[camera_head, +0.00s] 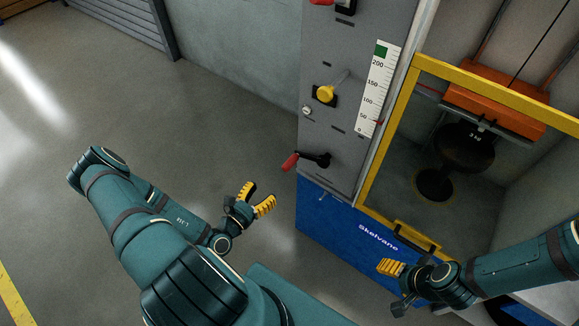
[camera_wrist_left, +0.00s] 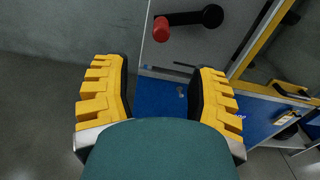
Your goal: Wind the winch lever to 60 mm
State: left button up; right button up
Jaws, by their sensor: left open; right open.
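The winch lever (camera_head: 308,160) is a black crank with a red grip on the lower front of the grey panel. In the head view its red grip points left; it also shows in the left wrist view (camera_wrist_left: 188,22), above the space between my fingers. My right gripper (camera_head: 391,285) is open and empty, low in front of the yellow-framed guard.
The blue base (camera_head: 340,232) lies below the panel. The floor at left is clear.

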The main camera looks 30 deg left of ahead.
aim_at(284, 170)
pick_arm(q)
jog(key=w, duration=0.4)
jog(key=w+b, duration=0.1)
jog(key=w, duration=0.3)
jog(key=w+d, duration=0.1)
jog(key=w, duration=0.3)
jog(key=shift+w+d+b, duration=0.1)
jog(key=shift+w+b, duration=0.1)
jog(key=shift+b, duration=0.1)
grip_shut()
